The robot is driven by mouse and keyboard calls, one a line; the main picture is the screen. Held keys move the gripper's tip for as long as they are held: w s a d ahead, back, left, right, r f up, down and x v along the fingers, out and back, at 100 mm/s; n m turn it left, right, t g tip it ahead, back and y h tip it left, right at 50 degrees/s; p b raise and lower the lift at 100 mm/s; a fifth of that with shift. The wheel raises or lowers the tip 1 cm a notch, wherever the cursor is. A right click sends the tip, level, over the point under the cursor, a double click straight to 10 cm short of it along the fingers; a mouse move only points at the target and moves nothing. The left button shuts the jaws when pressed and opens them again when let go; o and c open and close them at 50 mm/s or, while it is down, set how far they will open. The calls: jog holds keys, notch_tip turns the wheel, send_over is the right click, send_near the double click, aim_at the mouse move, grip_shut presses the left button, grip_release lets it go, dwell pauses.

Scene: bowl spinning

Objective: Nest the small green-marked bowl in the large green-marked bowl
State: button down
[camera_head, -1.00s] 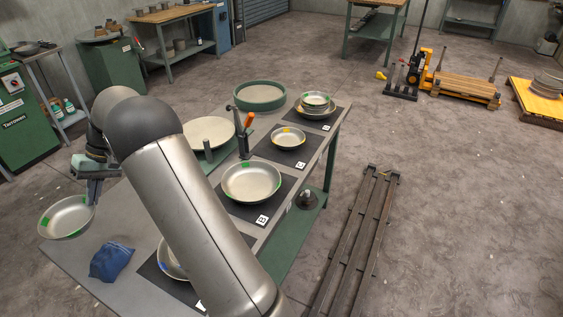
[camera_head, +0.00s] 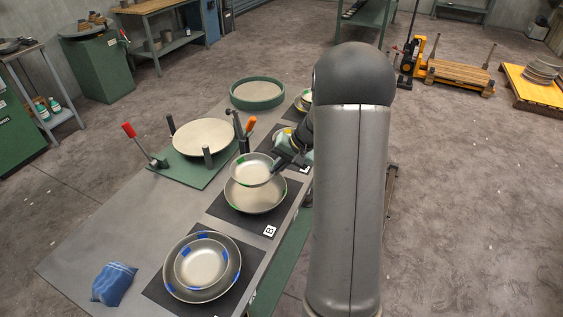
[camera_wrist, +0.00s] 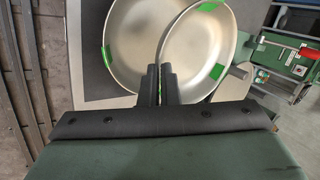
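The small green-marked bowl (camera_head: 252,167) is in the air above the large green-marked bowl (camera_head: 262,199), slightly toward its far side. My gripper (camera_head: 279,163) is shut on the small bowl's right rim in the head view. The large bowl sits on a dark mat on the bench, its near rim and part of its inside showing. In the wrist view my fingers (camera_wrist: 162,84) pinch the tilted rim of the small bowl (camera_wrist: 195,50), with the large bowl (camera_wrist: 130,38) behind it. The gap between the bowls is hard to judge.
Nested blue-marked bowls (camera_head: 202,264) sit on the near mat. A round plate fixture (camera_head: 203,138) with upright posts and red-handled lever stands left. A blue cloth (camera_head: 114,284) lies front left.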

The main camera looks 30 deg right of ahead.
jog(key=shift+s+d+f+b, duration=0.1)
jog(key=shift+f+b, duration=0.65)
jog(key=shift+f, duration=0.95)
jog(key=shift+s+f+b, duration=0.1)
jog(key=shift+f+b, duration=0.65)
jog(key=shift+f, duration=0.9)
jog(key=shift+w+f+b, duration=0.1)
jog(key=shift+f+b, duration=0.35)
jog(key=shift+b, duration=0.2)
jog(key=c, duration=1.9)
grip_release()
jog(key=shift+c, duration=0.2)
jog(key=shift+r, duration=0.15)
jog(key=shift+p+v, duration=0.35)
jog(key=shift+v, duration=1.2)
